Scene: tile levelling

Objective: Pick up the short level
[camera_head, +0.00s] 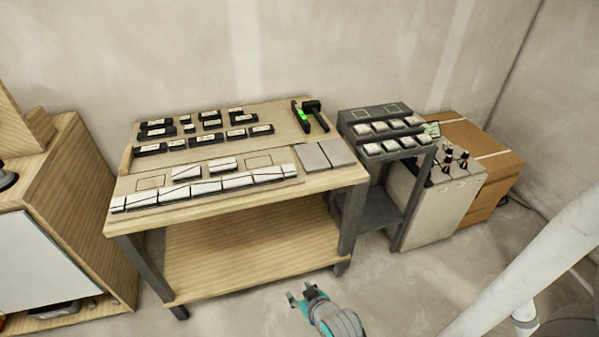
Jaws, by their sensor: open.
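A short dark bar with a bright green patch (303,117), which looks like the short level, lies at the right back of the wooden workbench (345,176). A black hammer-shaped tool (318,116) lies right beside it; I cannot tell whether they touch. My gripper (299,291) is at the bottom middle of the view, in front of the workbench and well away from the level. Its fingers are apart and nothing shows between them.
Several white tiles (206,187) line the bench front, with two grey plates (318,155) at its right. Dark labelled blocks (210,137) fill the back. A dark stand (361,131) with tiles adjoins on the right. Floor (400,285) is clear around my gripper.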

